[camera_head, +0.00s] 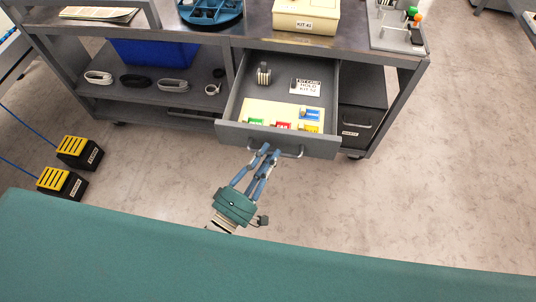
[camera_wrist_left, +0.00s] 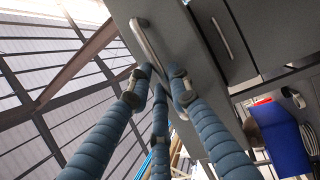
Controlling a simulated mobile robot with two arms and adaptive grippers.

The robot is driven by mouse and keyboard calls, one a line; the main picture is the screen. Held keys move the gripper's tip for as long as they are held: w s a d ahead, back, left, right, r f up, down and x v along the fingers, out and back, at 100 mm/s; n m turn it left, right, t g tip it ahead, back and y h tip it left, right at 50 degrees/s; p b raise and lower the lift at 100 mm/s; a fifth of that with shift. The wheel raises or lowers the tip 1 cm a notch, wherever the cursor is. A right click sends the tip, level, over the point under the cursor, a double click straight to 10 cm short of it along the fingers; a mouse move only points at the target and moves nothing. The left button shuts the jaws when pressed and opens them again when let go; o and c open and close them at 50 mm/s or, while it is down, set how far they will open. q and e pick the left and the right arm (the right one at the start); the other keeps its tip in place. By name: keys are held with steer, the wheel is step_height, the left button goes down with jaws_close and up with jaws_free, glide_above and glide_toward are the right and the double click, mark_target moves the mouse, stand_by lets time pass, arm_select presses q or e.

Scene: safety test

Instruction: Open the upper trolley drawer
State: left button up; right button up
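The upper trolley drawer (camera_head: 233,112) is pulled out from under the trolley top, and its inside shows. Its metal bar handle (camera_head: 291,155) is on the front panel; the handle also shows in the left wrist view (camera_wrist_left: 147,42). My left gripper (camera_head: 266,152) has blue ribbed fingers closed in at the left part of the handle. In the left wrist view the fingertips (camera_wrist_left: 160,80) lie close on both sides of the bar's near end, which they partly hide. My right gripper is not in view.
Inside the drawer are a labelled white card (camera_head: 307,87) and a cream tray (camera_head: 262,109) with coloured tags. Black-yellow boxes (camera_head: 78,152) stand on the floor at left. A green surface (camera_head: 300,262) spans the front.

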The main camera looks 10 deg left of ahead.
arm_select(q)
steer(key=shift+o, duration=1)
steer(key=v, duration=1.2)
